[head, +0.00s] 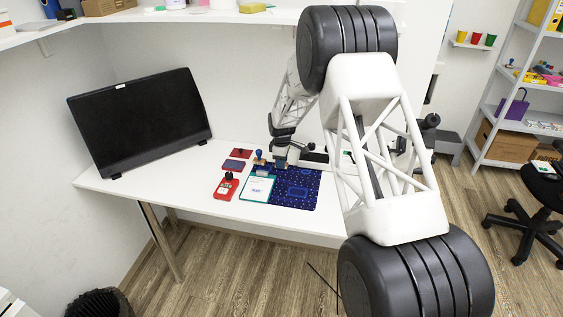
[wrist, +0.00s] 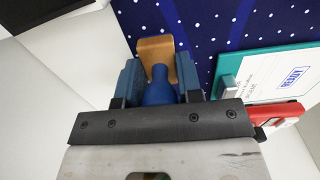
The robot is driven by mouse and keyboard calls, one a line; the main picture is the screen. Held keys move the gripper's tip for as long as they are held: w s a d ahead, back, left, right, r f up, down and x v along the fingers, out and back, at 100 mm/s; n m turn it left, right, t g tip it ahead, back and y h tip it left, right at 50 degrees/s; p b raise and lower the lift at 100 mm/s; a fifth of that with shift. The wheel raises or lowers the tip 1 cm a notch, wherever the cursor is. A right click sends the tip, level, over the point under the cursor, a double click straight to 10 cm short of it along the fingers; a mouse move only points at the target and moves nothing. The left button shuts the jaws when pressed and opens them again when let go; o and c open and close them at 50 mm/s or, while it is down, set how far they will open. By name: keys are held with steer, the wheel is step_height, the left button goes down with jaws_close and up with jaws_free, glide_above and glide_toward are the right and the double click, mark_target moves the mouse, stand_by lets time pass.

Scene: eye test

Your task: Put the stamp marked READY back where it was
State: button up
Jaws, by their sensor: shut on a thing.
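My gripper (head: 280,157) is shut on a stamp with a blue handle (wrist: 160,88) and a tan wooden block (wrist: 157,52), seen between the fingers in the wrist view. In the head view its block (head: 280,164) shows small below the fingers, near the far edge of the dark blue mat. No marking on it is readable, and I cannot tell if it touches the mat. Another blue-handled stamp (head: 259,157) stands just left of my gripper. A teal clipboard (wrist: 252,66) holds paper printed with a blue READY (wrist: 291,77).
The starry mat (head: 308,200) lies right of the clipboard. A black-handled stamp on a red item (head: 227,187) stands left of it. A blue pad (head: 234,165) and a red pad (head: 241,153) lie behind. A monitor (head: 140,120) stands left. The desk's left front is clear.

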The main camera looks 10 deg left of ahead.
steer(key=shift+f, duration=0.15)
steer(key=o, duration=0.8)
steer(key=shift+c, duration=0.2)
step_height(320, 180, up, 12)
steer(key=shift+r, duration=0.15)
stand_by(0.3)
stand_by(0.5)
stand_by(0.4)
